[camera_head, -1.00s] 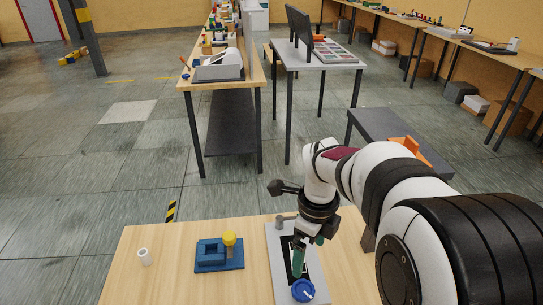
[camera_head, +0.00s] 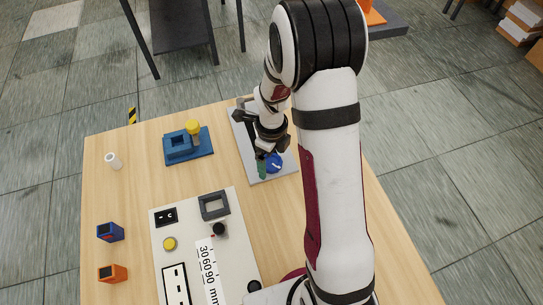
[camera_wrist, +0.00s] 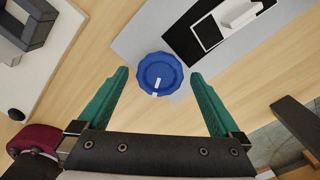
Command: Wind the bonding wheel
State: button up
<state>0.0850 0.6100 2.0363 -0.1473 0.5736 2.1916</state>
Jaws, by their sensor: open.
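The blue wheel (camera_head: 273,162), a round knob with a scalloped rim and a white mark, is on the near end of a grey plate (camera_head: 258,178) on the wooden table. In the wrist view the wheel (camera_wrist: 160,70) sits between the tips of my gripper (camera_wrist: 160,75), whose green fingers are spread wide on its left and right. Gaps show on both sides, so neither finger appears to touch it. In the head view my gripper (camera_head: 264,166) points down at the wheel, and my arm hides part of the plate. How high the fingertips are cannot be told.
A blue block fixture with a yellow knob (camera_head: 193,128) stands left of the plate. A white control panel (camera_head: 190,225) with a dark square frame (camera_head: 214,205) lies nearer. A white cup (camera_head: 114,161), a dark blue block (camera_head: 110,232) and an orange block (camera_head: 113,273) stand at the left.

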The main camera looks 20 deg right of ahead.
jog(key=c, duration=1.3)
jog(key=shift+c, duration=0.2)
jog(key=shift+n, duration=0.4)
